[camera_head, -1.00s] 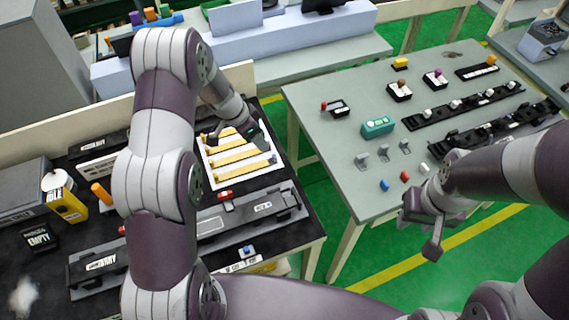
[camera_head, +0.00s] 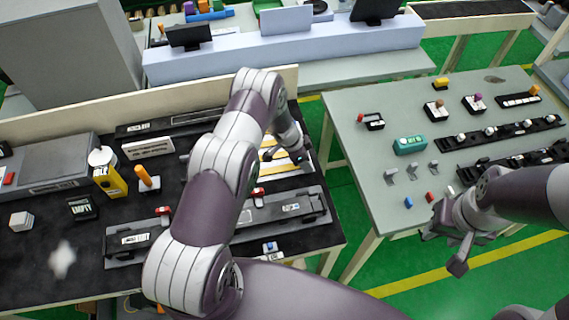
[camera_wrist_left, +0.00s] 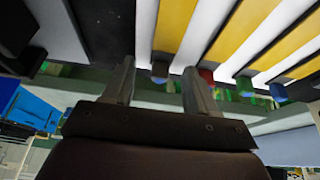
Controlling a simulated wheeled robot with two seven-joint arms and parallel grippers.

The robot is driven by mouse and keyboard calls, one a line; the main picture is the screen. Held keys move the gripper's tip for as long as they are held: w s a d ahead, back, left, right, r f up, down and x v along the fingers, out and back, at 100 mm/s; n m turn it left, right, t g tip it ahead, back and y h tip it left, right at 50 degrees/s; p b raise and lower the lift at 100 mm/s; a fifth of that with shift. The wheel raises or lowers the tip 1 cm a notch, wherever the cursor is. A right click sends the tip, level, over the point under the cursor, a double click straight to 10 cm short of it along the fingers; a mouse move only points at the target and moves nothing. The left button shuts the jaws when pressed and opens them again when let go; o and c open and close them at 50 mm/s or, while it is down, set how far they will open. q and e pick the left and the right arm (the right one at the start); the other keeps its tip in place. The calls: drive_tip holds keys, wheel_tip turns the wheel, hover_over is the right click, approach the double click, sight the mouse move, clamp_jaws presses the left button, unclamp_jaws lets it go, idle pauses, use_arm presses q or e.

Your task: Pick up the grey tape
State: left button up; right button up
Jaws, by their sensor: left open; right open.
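I cannot make out a grey tape with certainty. A flat grey-brown oval patch (camera_head: 494,79) lies at the back of the right-hand table; what it is is unclear. My left gripper (camera_wrist_left: 158,75) is open, its two fingers apart with nothing between them. It hangs by a white tray (camera_head: 283,170) with yellow strips, which shows close beyond the fingers in the left wrist view (camera_wrist_left: 147,30). In the head view, my left arm hides part of that tray. My right gripper (camera_head: 445,248) is open and empty near the front edge of the right-hand table.
The black-topped left table (camera_head: 40,270) carries a yellow box (camera_head: 110,180), an orange-handled tool (camera_head: 147,178) and grey fixtures. The grey right table (camera_head: 350,100) holds a teal box (camera_head: 410,144), small clips and black rails. A gap with green floor separates the tables.

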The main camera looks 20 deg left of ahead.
use_arm(q)
drive_tip(key=shift+w+d+f, duration=0.1)
drive_tip(key=c, duration=1)
drive_tip(key=shift+c, duration=0.2)
